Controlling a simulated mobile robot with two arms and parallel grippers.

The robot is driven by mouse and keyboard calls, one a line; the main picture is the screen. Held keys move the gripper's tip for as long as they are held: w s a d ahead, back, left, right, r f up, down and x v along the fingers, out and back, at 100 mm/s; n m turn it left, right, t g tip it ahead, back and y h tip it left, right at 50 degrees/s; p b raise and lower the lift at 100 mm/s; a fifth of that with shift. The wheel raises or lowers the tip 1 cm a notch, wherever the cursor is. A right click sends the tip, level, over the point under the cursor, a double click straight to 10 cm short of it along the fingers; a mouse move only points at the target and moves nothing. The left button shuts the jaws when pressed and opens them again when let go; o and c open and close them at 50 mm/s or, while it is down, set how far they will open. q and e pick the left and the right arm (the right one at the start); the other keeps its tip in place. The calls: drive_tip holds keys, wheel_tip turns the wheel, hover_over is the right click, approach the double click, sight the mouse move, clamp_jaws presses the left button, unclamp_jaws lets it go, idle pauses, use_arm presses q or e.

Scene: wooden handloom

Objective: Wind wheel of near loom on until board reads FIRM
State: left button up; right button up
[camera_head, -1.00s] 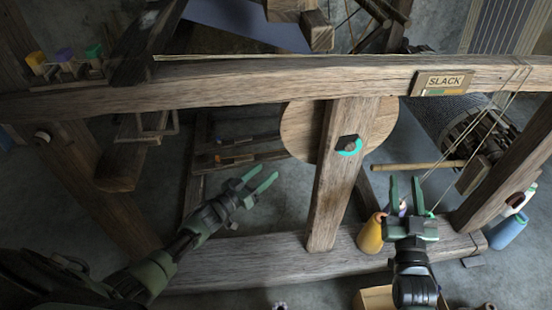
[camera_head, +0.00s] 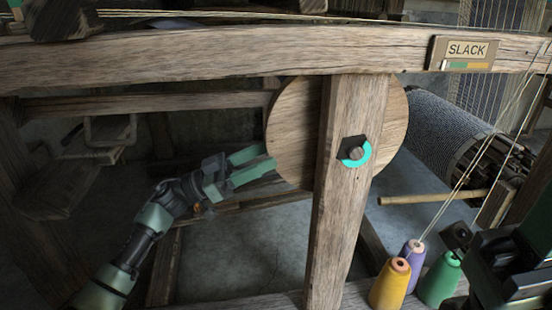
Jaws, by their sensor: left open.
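The wooden wheel (camera_head: 290,130) is a round disc behind the loom's upright post (camera_head: 345,220). A dark hub with a teal arc (camera_head: 354,151) shows on the post's front. The board (camera_head: 463,53) on the top beam reads SLACK, with a coloured strip below the word. My left gripper (camera_head: 270,157) is open, its two green fingers pointing right at the wheel's left rim; I cannot tell whether they touch it. My right arm shows dark at the lower right; the state of its gripper cannot be made out.
Yellow (camera_head: 390,285), purple (camera_head: 414,262) and green (camera_head: 440,280) thread cones stand right of the post, with threads rising from them. A wooden rod (camera_head: 430,198) sticks out near the dark roller (camera_head: 450,130). The top beam (camera_head: 220,52) crosses above my left arm.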

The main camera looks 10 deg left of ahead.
sight(277, 151)
use_arm(q)
drive_tip(key=shift+b+x, duration=0.55)
drive_tip(key=shift+x, duration=1.35)
clamp_jaws()
